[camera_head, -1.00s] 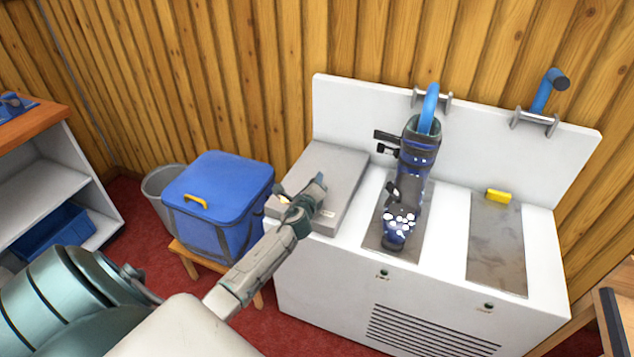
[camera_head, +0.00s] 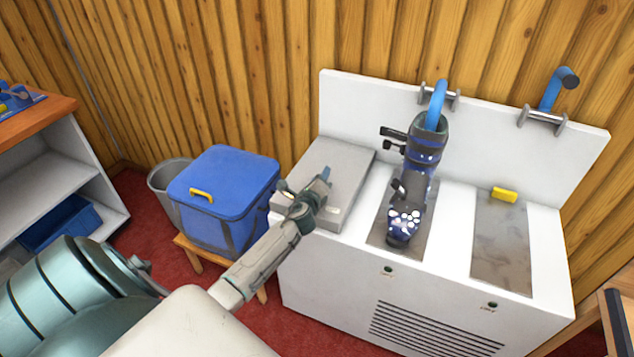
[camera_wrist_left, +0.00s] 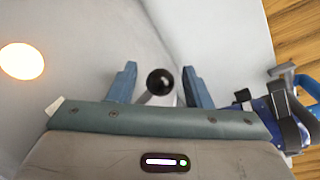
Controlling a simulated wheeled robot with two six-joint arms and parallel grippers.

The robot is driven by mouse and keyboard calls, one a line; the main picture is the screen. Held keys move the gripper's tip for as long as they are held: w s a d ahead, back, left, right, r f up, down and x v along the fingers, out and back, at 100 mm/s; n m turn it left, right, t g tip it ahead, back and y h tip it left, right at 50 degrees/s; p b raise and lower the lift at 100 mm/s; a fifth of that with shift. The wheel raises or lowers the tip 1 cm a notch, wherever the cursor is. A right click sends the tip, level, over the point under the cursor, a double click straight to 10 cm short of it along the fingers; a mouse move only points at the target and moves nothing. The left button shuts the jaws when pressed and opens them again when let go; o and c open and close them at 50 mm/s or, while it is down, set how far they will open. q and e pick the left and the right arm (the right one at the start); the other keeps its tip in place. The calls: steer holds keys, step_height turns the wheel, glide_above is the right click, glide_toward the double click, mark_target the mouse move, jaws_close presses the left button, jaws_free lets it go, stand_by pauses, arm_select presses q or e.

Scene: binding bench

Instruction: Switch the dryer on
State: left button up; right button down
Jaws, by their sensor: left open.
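The dryer (camera_head: 330,268) is a white cabinet with a backboard, two blue hoses and a vented front. A grey box (camera_head: 345,165) sits on its left end. My left gripper (camera_head: 308,186) is over this box. In the left wrist view, a lever with a black ball knob (camera_wrist_left: 160,81) shows between the two open blue fingers of my left gripper (camera_wrist_left: 158,84), with a gap on each side. A round lit lamp (camera_wrist_left: 21,61) glows at the left there. The lever is hidden in the head view. My right gripper is out of view.
A dark blue boot (camera_head: 420,180) stands on the dryer's left plate, under the blue hose (camera_head: 437,105). A blue cool box (camera_head: 225,185) on a wooden stool and a grey bin (camera_head: 165,185) stand left.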

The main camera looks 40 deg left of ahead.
arm_select(q)
steer(key=v, duration=1)
steer(key=shift+s+b, duration=0.3)
steer(key=shift+d, duration=0.1)
